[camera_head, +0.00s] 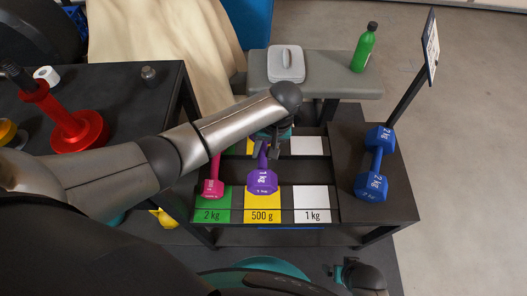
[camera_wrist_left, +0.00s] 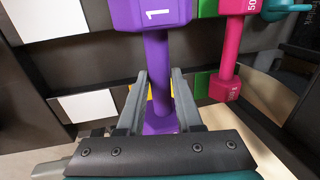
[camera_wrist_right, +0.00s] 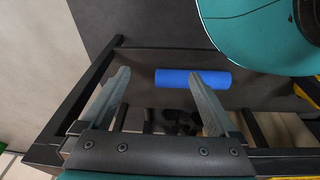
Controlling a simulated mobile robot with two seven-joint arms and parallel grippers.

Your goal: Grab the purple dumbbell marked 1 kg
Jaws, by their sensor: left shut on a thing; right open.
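The purple dumbbell (camera_head: 262,181) marked 1 lies in the middle slot of the rack, over the yellow "500 g" label. In the left wrist view its handle (camera_wrist_left: 158,75) runs between the two fingers of my left gripper (camera_wrist_left: 158,88). My left gripper (camera_head: 270,147) comes down over the handle from above and is shut on it. The far head of the dumbbell is partly hidden by my gripper. My right gripper (camera_wrist_right: 158,90) is open and empty, low in front of the rack.
The "1 kg" slot (camera_head: 312,203) is empty. A blue 2 kg dumbbell (camera_head: 376,160) lies on the right side. A blue roller (camera_wrist_right: 193,78) is near my right gripper.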

